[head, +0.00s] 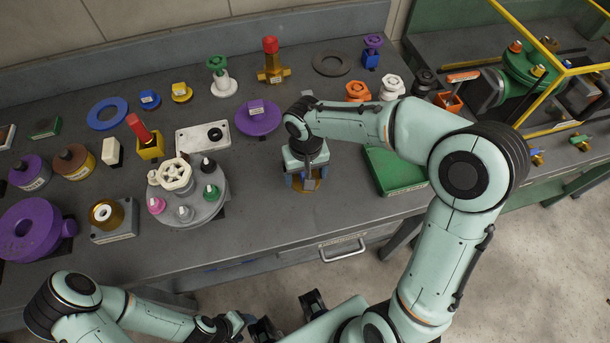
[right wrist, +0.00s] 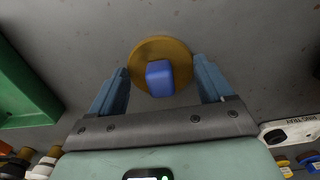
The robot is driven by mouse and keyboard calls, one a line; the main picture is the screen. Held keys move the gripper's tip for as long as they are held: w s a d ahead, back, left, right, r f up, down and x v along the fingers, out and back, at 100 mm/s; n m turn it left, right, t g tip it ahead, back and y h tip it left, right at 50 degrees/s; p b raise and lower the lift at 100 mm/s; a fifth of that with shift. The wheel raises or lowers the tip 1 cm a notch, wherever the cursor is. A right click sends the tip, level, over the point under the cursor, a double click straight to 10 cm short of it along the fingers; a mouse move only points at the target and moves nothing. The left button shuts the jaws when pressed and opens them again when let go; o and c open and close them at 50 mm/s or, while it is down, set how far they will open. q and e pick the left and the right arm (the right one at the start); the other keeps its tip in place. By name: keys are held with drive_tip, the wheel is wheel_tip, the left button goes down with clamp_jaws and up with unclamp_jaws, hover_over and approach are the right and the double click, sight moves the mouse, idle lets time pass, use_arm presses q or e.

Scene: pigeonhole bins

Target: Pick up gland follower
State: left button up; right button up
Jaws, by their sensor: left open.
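A round brass-coloured disc (right wrist: 140,62) with a blue block (right wrist: 160,78) on top shows in the right wrist view; no label is readable, so I cannot tell for sure that it is the gland follower. My right gripper (right wrist: 162,70) is open above it, with one blue finger on each side and visible gaps to the block. In the head view, the right gripper (head: 304,183) points down at the bench, and its wrist mostly hides the disc. My left gripper (head: 240,321) is open and low at the bottom edge, away from the parts.
The grey bench (head: 270,228) is clear in front of the right gripper. A green tray (head: 397,172) lies just right of it. A purple disc (head: 258,120), a white plate (head: 203,137) and a round grey carousel (head: 190,208) stand to the left. Several valve parts line the back.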

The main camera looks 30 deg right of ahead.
drive_tip(key=shift+c, duration=0.8)
use_arm(q)
drive_tip(key=w+r+p, duration=0.2)
drive_tip(key=r+p, duration=0.1)
drive_tip(key=shift+w+r, duration=0.1)
drive_tip(key=shift+r, duration=0.2)
use_arm(e)
wheel_tip(320, 180, up, 20)
